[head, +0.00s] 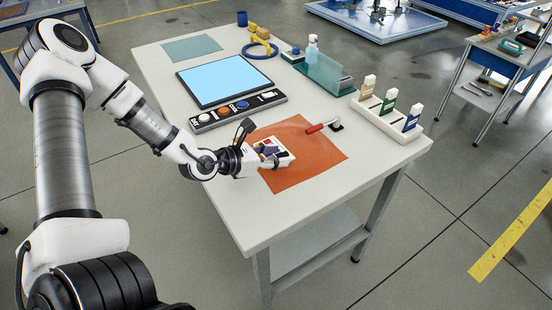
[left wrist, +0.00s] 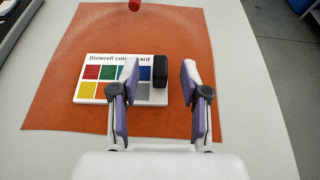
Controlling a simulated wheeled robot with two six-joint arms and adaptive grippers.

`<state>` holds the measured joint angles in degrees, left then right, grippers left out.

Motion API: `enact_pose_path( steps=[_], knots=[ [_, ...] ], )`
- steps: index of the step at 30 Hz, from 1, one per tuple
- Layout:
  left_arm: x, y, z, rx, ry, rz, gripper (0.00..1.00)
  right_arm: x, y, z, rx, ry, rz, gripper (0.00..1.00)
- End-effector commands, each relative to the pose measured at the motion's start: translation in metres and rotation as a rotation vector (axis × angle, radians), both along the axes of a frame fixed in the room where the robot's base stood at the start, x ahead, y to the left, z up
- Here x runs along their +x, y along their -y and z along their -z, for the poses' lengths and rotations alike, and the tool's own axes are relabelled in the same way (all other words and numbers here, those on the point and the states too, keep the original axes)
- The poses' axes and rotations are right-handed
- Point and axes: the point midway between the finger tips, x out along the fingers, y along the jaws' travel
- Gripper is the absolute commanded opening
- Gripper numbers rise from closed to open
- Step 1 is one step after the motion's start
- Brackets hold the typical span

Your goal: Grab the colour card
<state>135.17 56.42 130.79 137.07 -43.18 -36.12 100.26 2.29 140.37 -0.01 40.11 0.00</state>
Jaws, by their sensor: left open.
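The colour card (left wrist: 92,88) is a white panel with several coloured squares and a printed title, lying on an orange mat (left wrist: 50,110). A dark upright block (left wrist: 160,70) is at the card's right end. My left gripper (left wrist: 159,78) is open, with its fingertips on either side of the dark block; I cannot tell whether they touch it. The left finger hides part of the card. In the head view, my left gripper (head: 266,161) is over the orange mat (head: 320,170), partly hiding the card (head: 284,158). My right gripper is not in view.
A red-handled tool (head: 317,128) lies at the mat's far edge. A light-blue panel (head: 222,80) and a row of buttons (head: 238,108) are behind. The table's front-left corner (head: 255,225) is bare.

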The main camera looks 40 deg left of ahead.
Motion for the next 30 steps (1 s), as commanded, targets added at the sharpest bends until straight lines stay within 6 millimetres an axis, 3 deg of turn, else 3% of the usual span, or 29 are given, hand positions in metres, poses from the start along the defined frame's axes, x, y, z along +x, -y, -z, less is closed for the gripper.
enact_pose_path(
  steps=[1, 6, 13, 14, 17, 18, 30],
  knots=[
    [0.007, 0.004, 0.009, 0.009, 0.0, 0.007, 0.46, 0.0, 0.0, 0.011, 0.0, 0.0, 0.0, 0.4],
    [0.022, 0.009, 0.012, 0.002, 0.0, 0.003, 0.46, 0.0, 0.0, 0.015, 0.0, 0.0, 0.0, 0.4],
    [0.024, 0.01, 0.01, -0.002, 0.0, 0.001, 0.46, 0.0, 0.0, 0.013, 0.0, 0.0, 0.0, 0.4],
    [0.024, 0.01, 0.01, -0.002, 0.0, 0.001, 0.42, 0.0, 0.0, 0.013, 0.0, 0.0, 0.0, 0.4],
    [0.024, 0.01, 0.01, -0.002, -0.001, 0.001, 0.07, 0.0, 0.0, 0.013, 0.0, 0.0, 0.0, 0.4],
    [0.024, 0.01, 0.01, -0.002, -0.001, 0.001, 0.0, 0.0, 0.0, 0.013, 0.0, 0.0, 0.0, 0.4],
    [0.024, 0.01, 0.008, -0.002, 0.0, 0.001, 0.0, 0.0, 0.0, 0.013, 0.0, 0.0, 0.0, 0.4]
  ],
)
